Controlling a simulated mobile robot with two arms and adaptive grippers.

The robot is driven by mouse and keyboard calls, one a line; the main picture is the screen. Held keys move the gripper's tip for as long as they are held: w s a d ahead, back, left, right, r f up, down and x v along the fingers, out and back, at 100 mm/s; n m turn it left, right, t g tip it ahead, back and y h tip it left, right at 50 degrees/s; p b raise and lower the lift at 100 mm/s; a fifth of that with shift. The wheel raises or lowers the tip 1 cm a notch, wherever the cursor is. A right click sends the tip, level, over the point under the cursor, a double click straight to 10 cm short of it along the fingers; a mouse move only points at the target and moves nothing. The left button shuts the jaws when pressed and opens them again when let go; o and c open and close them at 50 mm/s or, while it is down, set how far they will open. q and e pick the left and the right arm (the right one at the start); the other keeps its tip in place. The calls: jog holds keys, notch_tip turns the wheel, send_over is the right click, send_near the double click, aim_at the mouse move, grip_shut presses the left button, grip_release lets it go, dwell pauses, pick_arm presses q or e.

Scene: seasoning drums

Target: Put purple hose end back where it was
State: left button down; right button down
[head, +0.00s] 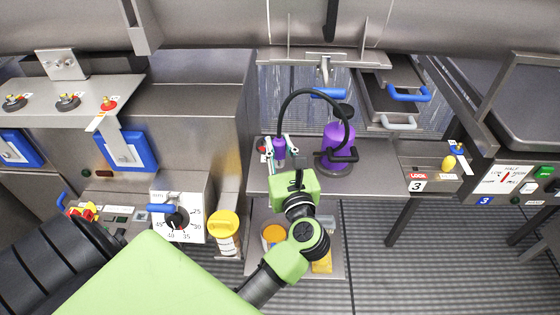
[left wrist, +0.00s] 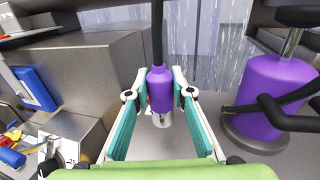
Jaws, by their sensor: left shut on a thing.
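The purple hose end (head: 279,157) is between the fingers of my left gripper (head: 280,147), over the left part of the steel table. In the left wrist view the purple hose end (left wrist: 160,84) hangs upright with its metal tip down, and the fingers (left wrist: 159,95) are shut on its sides. A black hose (head: 291,98) rises from it and arcs right to the purple drum (head: 338,137). The drum also shows in the left wrist view (left wrist: 272,85), standing on a dark round base with a black handle. Whether the tip touches anything below is unclear. My right gripper is not in view.
A steel cabinet (head: 205,110) stands close on the left. Yellow-lidded tubs (head: 227,222) stand lower down. Blue-handled trays (head: 405,95) are behind.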

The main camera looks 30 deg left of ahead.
aim_at(282, 162)
pick_arm(q)
jog(key=f+b, duration=0.1)
jog(key=f, duration=0.1)
jog(key=f+b, duration=0.1)
jog(key=shift+w+a+f+b, duration=0.15)
jog(key=shift+w+f+b, duration=0.25)
jog(key=shift+f, duration=0.2)
jog(key=shift+r, duration=0.15)
jog(key=shift+f, duration=0.25)
jog(key=c, duration=1.8)
grip_release()
jog(key=shift+r, duration=0.1)
